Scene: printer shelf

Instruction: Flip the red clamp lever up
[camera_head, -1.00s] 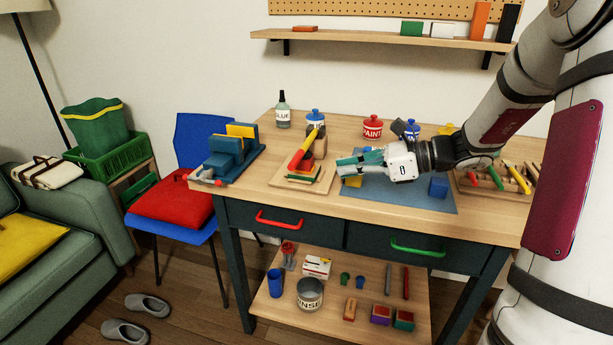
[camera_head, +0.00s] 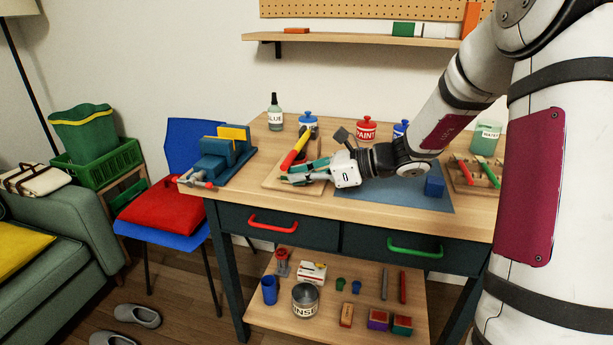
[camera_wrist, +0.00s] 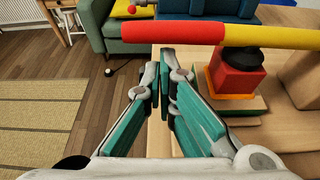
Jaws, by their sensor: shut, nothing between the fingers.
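The clamp's lever (camera_head: 294,150) has a red grip and a yellow shaft. In the head view it slants from its low red end up to the yellow part, over a wooden board (camera_head: 272,182). In the wrist view the lever (camera_wrist: 180,32) crosses the top, above a red block with a black pad (camera_wrist: 238,65) on stacked plates. My gripper (camera_head: 287,174) is shut and empty, by the red end in the head view. In the wrist view its teal fingers (camera_wrist: 162,80) are together, below the red grip in the picture. Contact with the lever cannot be told.
A blue vise (camera_head: 220,160) stands at the table's left end. A blue mat (camera_head: 385,192) with a blue cube (camera_head: 435,186) lies to the right. Paint pots (camera_head: 367,128) and a glue bottle (camera_head: 275,113) stand behind. A peg rack (camera_head: 462,180) is at the right.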

